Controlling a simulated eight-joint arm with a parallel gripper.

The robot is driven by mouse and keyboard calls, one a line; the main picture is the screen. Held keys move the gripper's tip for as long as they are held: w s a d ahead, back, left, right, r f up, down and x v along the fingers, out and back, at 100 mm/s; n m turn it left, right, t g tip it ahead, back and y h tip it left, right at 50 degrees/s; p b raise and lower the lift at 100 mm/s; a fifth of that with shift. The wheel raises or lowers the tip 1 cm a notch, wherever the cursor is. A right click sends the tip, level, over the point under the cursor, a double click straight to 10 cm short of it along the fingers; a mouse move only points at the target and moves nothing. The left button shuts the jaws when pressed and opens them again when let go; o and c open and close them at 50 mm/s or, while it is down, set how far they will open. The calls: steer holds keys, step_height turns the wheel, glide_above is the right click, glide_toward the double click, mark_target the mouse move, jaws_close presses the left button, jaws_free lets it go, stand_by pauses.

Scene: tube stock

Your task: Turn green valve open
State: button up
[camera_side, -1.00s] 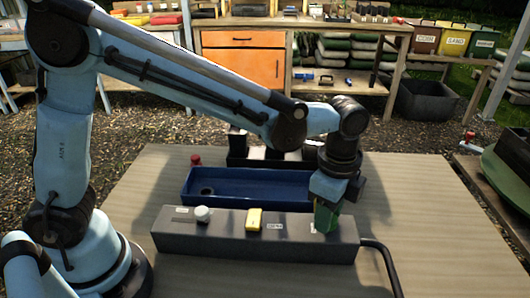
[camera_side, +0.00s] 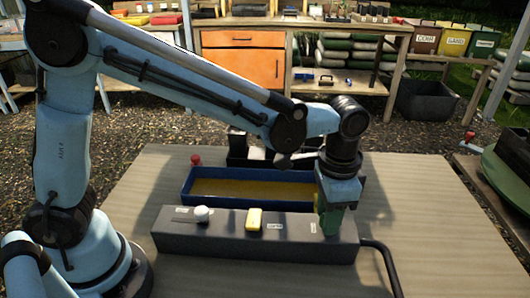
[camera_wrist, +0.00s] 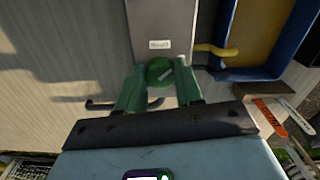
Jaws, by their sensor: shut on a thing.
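The green valve is a round green knob (camera_wrist: 158,69) with a pale mark on top, at the right end of a grey manifold box (camera_side: 225,235). In the wrist view it sits between my green fingers, with a label on the box beside it. My gripper (camera_side: 328,221) is shut on the knob; the fingers mostly hide it in the side view. The blue tray (camera_side: 188,197) behind the box holds a yellow-brown filling.
Dark containers stand behind the tray. The table's right side (camera_side: 425,235) is clear.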

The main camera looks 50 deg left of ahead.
steer(key=n, duration=0.4)
steer(key=shift+n, duration=0.3)
steer(key=n, duration=0.4)
steer(key=shift+d+n, duration=0.1)
steer(key=shift+n, duration=0.2)
steer(key=o, duration=1)
steer(key=shift+o, duration=0.2)
step_height(320, 180, up, 12)
stand_by(0.4)
